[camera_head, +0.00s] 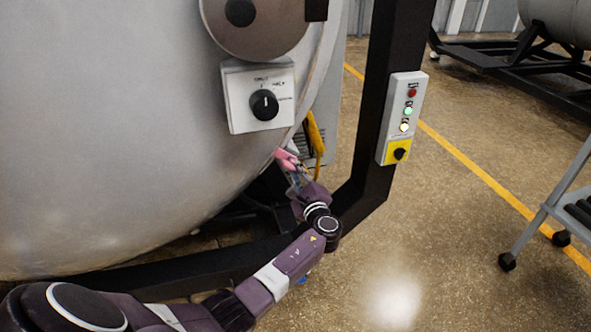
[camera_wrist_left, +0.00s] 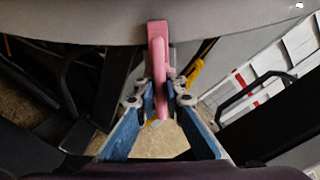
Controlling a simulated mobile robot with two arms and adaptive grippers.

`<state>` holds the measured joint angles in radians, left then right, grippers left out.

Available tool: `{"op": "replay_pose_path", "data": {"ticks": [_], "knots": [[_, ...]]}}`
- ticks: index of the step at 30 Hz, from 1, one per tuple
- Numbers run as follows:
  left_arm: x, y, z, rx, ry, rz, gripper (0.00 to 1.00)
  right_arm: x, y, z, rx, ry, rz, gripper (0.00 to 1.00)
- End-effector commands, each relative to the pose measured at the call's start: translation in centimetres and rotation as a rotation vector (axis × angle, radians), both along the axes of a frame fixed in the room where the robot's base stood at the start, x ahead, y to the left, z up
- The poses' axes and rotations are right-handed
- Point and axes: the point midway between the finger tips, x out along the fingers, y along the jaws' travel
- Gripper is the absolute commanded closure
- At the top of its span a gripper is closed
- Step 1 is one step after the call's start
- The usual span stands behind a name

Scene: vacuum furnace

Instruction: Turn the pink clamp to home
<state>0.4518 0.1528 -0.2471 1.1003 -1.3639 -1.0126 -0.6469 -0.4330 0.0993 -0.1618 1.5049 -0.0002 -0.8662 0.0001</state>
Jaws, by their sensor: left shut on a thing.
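The pink clamp (camera_head: 287,156) sits at the lower right rim of the large grey furnace door (camera_head: 120,130). It also shows in the left wrist view (camera_wrist_left: 157,50), where it runs down from the grey rim between the fingers. My left gripper (camera_wrist_left: 160,98) has its fingers closed around the clamp's lower part. In the head view my left gripper (camera_head: 293,172) is small and partly merges with the clamp. My right gripper is not in view.
A selector panel (camera_head: 236,108) with a black knob is on the door above the clamp. A yellow part (camera_head: 316,135) is close to the clamp's right. A black frame post (camera_head: 392,45) carries a button box (camera_head: 388,150). Open floor and a cart (camera_head: 545,210) lie to the right.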

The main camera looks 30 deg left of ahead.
Motion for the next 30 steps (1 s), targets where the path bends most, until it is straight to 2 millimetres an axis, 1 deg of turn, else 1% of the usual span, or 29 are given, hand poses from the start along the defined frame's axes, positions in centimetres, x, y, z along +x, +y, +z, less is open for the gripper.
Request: {"op": "replay_pose_path", "data": {"ticks": [2, 3, 7, 8, 16, 19, 23, 30], "knots": [[0.0, -0.1, -0.3, 0.0, 0.005, -0.002, 1.0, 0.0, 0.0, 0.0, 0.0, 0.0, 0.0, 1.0], [0.0, -0.1, -0.3, 0.0, 0.005, -0.002, 0.88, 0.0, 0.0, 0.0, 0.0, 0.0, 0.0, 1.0], [0.0, -0.1, -0.2, 0.0, 0.004, -0.002, 0.74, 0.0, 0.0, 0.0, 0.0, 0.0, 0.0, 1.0], [0.0, -0.1, -0.2, 0.0, 0.004, -0.002, 0.72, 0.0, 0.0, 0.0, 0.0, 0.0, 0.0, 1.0], [-0.1, -0.1, -0.1, 0.0, 0.001, -0.001, 0.72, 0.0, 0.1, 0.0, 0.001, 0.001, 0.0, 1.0], [-0.4, -0.6, -0.2, -0.001, 0.002, -0.002, 0.72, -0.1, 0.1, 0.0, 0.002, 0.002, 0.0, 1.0], [-1.8, -2.1, -0.2, -0.003, 0.002, -0.002, 0.72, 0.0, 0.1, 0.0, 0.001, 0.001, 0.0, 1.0], [-5.2, -6.1, -0.3, -0.004, 0.003, -0.004, 0.72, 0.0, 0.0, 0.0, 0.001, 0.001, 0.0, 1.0]]}}
